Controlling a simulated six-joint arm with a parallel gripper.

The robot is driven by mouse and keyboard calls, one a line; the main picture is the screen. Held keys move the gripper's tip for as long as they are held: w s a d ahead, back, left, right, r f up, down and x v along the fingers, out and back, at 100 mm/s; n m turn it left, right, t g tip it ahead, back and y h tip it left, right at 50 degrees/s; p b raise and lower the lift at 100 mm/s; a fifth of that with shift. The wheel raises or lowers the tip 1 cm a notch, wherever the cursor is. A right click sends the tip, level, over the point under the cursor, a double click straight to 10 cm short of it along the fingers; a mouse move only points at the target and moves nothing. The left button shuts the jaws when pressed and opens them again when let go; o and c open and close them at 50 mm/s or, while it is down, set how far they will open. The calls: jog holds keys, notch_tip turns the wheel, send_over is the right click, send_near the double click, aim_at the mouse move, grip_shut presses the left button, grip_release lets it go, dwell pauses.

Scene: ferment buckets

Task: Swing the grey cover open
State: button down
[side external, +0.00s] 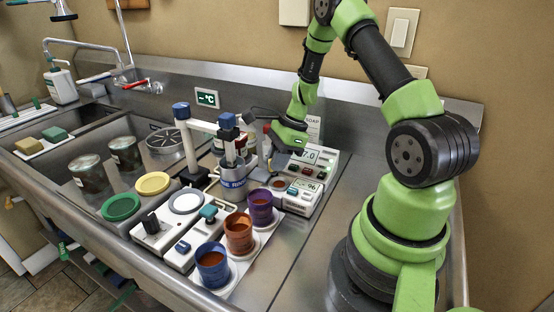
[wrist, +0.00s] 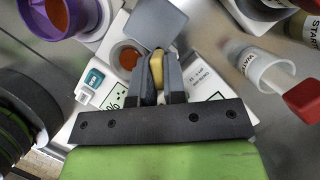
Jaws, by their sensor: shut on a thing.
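The grey cover (wrist: 155,24) is a flat square plate just beyond my fingertips in the wrist view. A round well of brown liquid (wrist: 127,57) shows uncovered beside it, on a white device that also shows in the side view (side external: 298,203). My gripper (wrist: 157,66) is shut on a small tan-yellow knob (wrist: 157,65) at the cover's near edge. The fingers hide part of the knob and where it joins the cover. In the side view my gripper (side external: 268,152) points down by the device, and the cover is hard to make out there.
A purple cup (side external: 260,207) stands close to the device, with brown and blue cups in line. A white post stand (side external: 188,150) is nearby. The counter right of the device is clear.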

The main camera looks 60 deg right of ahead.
jog(key=shift+m, duration=0.4)
jog(key=c, duration=1.2)
grip_release()
jog(key=shift+r, duration=0.1)
jog(key=v, duration=1)
jog(key=shift+s+a, duration=0.1)
jog(key=shift+s, duration=0.05)
jog(key=a+r+n+h, duration=0.1)
jog(key=a+r+n, duration=0.5)
jog(key=a+r, duration=0.15)
jog(key=s+a+r+n+t, duration=0.1)
jog(key=s+a+r+n, duration=0.2)
jog(key=a+n, duration=0.1)
jog(key=s+a+r+n+t, duration=0.2)
jog(key=s+a+n, duration=0.2)
jog(key=n, duration=0.3)
jog(key=s+a+r+n+t, duration=0.1)
jog(key=s+a+r+n, duration=0.2)
jog(key=a+n, duration=0.3)
jog(key=shift+s+r, duration=0.3)
jog(key=shift+s, duration=0.25)
